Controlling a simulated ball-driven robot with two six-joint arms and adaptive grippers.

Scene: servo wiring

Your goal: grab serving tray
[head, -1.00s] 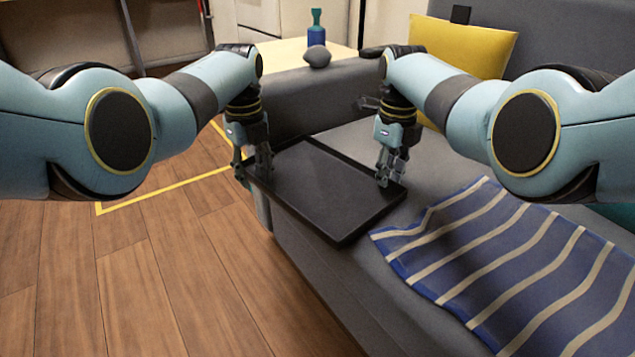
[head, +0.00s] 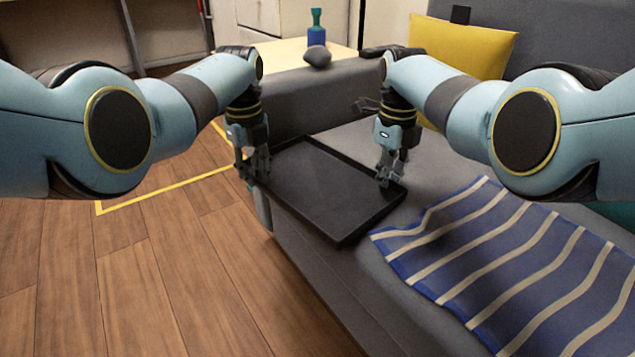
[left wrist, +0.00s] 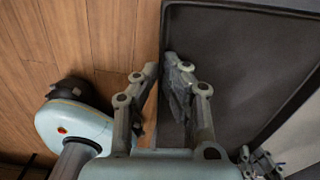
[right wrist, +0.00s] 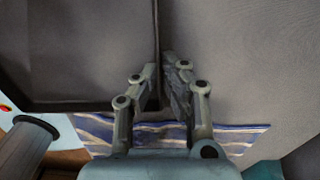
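The black rectangular serving tray (head: 325,185) lies flat on the grey sofa seat, its near left part over the seat's front edge. My left gripper (head: 253,174) points down at the tray's left rim. In the left wrist view its fingers (left wrist: 163,66) are close together, one on each side of the tray's rim (left wrist: 190,6). My right gripper (head: 387,178) points down at the right rim. In the right wrist view its fingers (right wrist: 161,66) are close together with the tray's rim (right wrist: 75,106) between them. Both grippers look shut on the tray; the exact contact is partly hidden.
A blue striped cloth (head: 510,260) lies on the seat, close to the tray's right corner. A yellow cushion (head: 465,45) leans at the back. A blue bottle (head: 317,30) and a dark rounded object (head: 317,57) stand beyond the armrest (head: 310,95). Wooden floor (head: 150,270) is clear at left.

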